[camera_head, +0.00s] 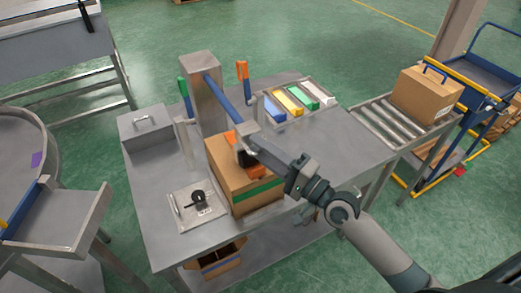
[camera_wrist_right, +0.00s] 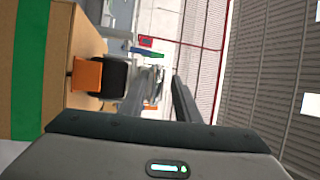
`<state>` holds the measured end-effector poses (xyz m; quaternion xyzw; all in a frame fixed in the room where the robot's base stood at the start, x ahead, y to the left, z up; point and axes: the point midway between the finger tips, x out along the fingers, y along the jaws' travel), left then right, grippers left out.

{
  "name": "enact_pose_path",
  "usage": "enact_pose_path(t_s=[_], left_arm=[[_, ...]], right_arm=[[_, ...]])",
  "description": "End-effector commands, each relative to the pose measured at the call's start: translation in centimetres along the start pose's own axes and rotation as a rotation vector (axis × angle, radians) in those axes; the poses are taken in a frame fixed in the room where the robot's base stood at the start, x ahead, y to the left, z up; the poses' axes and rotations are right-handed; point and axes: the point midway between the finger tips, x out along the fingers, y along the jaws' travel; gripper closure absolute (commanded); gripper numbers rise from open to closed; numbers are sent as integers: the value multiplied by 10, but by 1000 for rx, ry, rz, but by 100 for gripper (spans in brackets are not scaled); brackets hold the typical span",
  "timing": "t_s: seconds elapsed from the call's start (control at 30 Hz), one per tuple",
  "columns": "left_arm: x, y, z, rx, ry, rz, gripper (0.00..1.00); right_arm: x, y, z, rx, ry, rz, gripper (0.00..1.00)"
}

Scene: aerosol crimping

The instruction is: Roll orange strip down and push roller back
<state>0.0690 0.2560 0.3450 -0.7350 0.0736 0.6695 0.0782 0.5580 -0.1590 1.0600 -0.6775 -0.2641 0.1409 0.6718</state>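A brown carton (camera_head: 228,174) stands on the grey workbench, with a green strip (camera_head: 262,193) across its front face. An orange strip (camera_head: 259,171) lies on the carton beside a black roller (camera_head: 242,157), both partly hidden by my right arm. In the right wrist view the carton (camera_wrist_right: 82,45) is at the left, with the orange strip (camera_wrist_right: 86,79) and the black roller (camera_wrist_right: 108,78). My right gripper (camera_head: 243,132) is above the carton, close to the end of a blue lever (camera_head: 222,95). Its fingers look apart in the wrist view (camera_wrist_right: 158,95); contact is unclear. My left gripper is not in view.
A metal column (camera_head: 203,95) rises behind the carton. Green and orange handles (camera_head: 242,72) stand beside it. A metal plate with a black knob (camera_head: 198,198) is at front left, a metal box (camera_head: 148,130) at back left. A roller conveyor (camera_head: 378,127) carries another carton (camera_head: 425,97).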

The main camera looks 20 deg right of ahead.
Motion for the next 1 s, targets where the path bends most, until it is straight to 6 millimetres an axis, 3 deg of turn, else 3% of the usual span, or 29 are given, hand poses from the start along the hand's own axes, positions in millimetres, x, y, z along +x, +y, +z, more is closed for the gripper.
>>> enact_pose_path(t_s=[0.57, 0.77, 1.0], left_arm=[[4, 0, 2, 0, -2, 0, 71], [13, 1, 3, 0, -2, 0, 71], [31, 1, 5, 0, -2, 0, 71]], right_arm=[[-8, 7, 1, 0, -2, 11, 71], [-30, 8, 1, 0, -2, 12, 71], [-70, 9, 1, -1, -3, 13, 71]])
